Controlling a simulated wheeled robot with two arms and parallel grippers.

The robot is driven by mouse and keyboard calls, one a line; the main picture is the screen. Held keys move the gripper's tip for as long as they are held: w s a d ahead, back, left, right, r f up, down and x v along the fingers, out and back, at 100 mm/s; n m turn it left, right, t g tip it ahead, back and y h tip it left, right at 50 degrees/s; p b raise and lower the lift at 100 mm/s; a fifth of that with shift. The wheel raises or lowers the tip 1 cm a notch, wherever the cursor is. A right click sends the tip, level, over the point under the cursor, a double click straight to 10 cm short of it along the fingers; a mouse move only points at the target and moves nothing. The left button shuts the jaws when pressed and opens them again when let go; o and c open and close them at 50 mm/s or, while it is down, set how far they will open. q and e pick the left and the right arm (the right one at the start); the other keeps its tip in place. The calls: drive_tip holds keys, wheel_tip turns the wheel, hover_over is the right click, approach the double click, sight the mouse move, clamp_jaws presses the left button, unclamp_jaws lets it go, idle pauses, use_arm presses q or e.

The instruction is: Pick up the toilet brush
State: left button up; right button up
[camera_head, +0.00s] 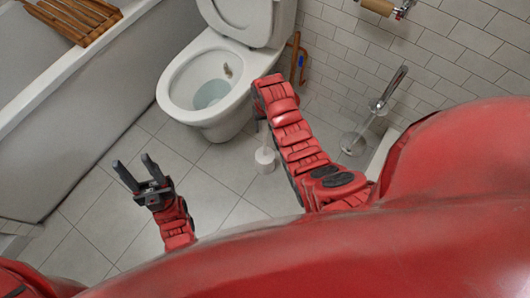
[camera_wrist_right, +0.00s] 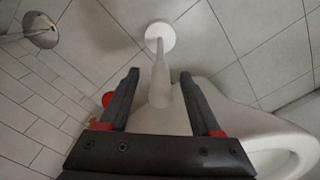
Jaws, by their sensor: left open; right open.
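The white toilet brush (camera_head: 264,160) stands on the tiled floor in front of the toilet, its upper part mostly hidden behind my right arm. In the right wrist view its round base (camera_wrist_right: 160,37) is on the floor and its white handle (camera_wrist_right: 160,92) points up toward the camera. My right gripper (camera_wrist_right: 160,74) is open, with one finger on each side of the handle in that picture; I see no finger clearly touching it. In the head view the right gripper is largely hidden by its own arm. My left gripper (camera_head: 133,161) is open and empty above the floor tiles.
The toilet (camera_head: 185,80) with its lid raised stands just behind the brush. A chrome stand (camera_head: 378,105) with a round base is to the right by the tiled wall. A bathtub (camera_head: 75,115) with a wooden rack (camera_head: 72,18) is at left. Floor between is clear.

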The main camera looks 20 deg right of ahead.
wheel_tip(320, 180, down, 4)
drive_tip(key=shift+w+f+b, duration=0.1)
drive_tip(key=shift+b, duration=0.25)
clamp_jaws()
